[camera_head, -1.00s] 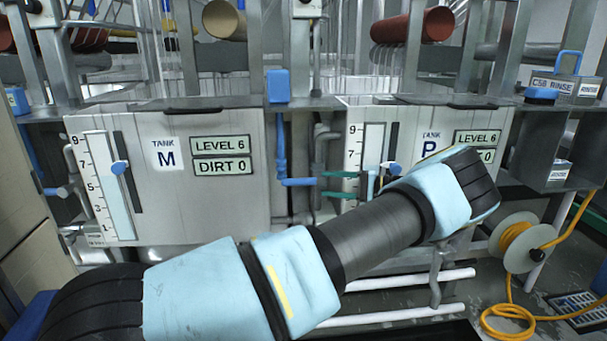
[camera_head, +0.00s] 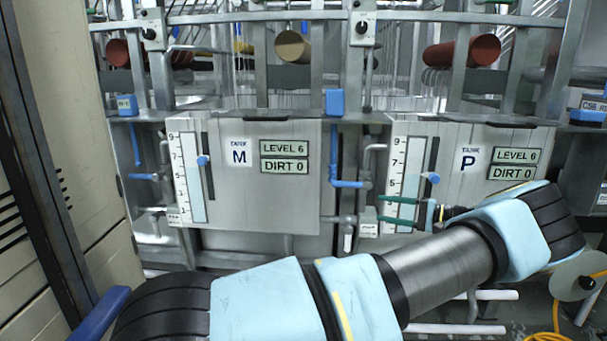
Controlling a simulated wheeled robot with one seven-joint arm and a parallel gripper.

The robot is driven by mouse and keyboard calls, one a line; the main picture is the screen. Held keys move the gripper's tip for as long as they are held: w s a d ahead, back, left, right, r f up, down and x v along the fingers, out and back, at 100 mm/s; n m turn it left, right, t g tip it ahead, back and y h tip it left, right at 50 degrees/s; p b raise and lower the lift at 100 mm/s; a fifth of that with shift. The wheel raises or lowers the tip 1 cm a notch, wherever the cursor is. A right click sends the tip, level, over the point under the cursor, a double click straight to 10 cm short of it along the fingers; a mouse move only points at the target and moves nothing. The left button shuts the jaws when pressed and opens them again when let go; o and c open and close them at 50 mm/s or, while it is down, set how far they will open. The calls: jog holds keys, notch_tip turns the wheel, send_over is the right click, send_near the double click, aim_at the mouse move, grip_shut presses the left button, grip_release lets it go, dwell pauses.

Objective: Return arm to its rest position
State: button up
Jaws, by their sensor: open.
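My arm crosses the lower part of the view, from the bottom left up to a bend at the right. My gripper (camera_head: 382,209) shows beyond the forearm, in front of tank P (camera_head: 450,190). Its two green fingers point left, one above the other, with a clear gap between them. Nothing shows between the fingers. The gripper's wrist is partly hidden behind the light blue arm cover.
Tank M (camera_head: 262,205) stands left of tank P; both panels read LEVEL 6 and DIRT 0. Blue-ended pipes (camera_head: 347,184) run between them. A tall beige cabinet (camera_head: 85,120) stands close at the left. A hose reel (camera_head: 580,277) sits at the lower right.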

jog(key=s+a+r+n+g+h+p, duration=0.1)
jog(key=a+n+g+h+p, duration=0.2)
jog(key=a, duration=0.8)
jog(key=s+a+r+g+h+p, duration=0.1)
jog(key=a+g+h+p, duration=0.3)
jog(key=a, duration=0.7)
jog(key=s+a+r+n+h+p, duration=0.1)
jog(key=s+a+r+h, duration=0.1)
jog(key=s, duration=0.4)
jog(key=s+a+r+n+h+p, duration=0.1)
jog(key=s+a+r+h+p, duration=0.1)
jog(key=s+r, duration=0.4)
jog(key=s+a+r+n+h+p, duration=0.1)
jog(key=s+a+r+h, duration=0.2)
jog(key=s, duration=0.5)
jog(key=shift+s+a+r+t+h+p, duration=0.15)
jog(key=shift+a+r+t+h+p, duration=0.25)
jog(key=shift+r+h, duration=0.5)
jog(key=shift+o, duration=0.2)
